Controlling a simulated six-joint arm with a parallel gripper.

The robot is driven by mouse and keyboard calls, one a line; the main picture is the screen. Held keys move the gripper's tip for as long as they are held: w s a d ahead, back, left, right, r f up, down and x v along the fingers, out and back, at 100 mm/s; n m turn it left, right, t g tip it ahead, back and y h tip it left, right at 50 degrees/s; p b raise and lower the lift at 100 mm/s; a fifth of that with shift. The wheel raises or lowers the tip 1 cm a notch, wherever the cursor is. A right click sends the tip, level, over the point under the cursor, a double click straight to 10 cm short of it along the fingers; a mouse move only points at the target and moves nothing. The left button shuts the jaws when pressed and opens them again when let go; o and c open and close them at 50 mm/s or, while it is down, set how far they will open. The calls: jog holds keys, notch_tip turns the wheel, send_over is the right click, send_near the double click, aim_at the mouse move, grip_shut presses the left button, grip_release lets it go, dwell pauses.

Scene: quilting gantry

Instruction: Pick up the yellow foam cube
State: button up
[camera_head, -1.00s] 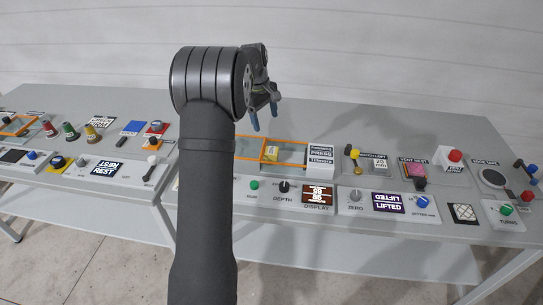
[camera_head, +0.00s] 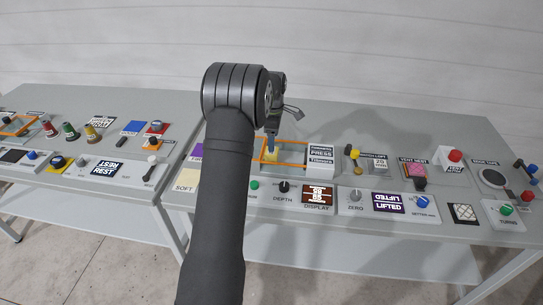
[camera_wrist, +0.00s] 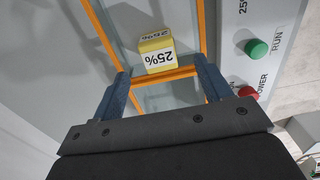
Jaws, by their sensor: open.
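The yellow foam cube (camera_wrist: 157,53) shows in the wrist view, with a white face marked "25%". It lies inside an orange-edged frame (camera_wrist: 201,30), just beyond an orange crossbar. My gripper (camera_wrist: 160,76) is open, its two blue fingers on either side of and short of the cube in that view, with nothing between them. In the head view my gripper (camera_head: 273,142) is low over the orange frame (camera_head: 296,164). The cube (camera_head: 272,156) is partly hidden there behind the finger. I cannot tell the exact height of the fingertips above it.
A white press block (camera_head: 320,162) stands right of the frame. A green button (camera_wrist: 257,49) and a red button (camera_wrist: 247,91) lie right in the wrist view. Several knobs and panels fill the bench, including a pink block (camera_head: 415,170).

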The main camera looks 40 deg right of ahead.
aim_at(272, 155)
jog(key=f, duration=0.8)
jog(key=shift+w+a, duration=0.1)
jog(key=shift+w, duration=0.25)
jog(key=c, duration=1)
jog(key=shift+c, duration=0.2)
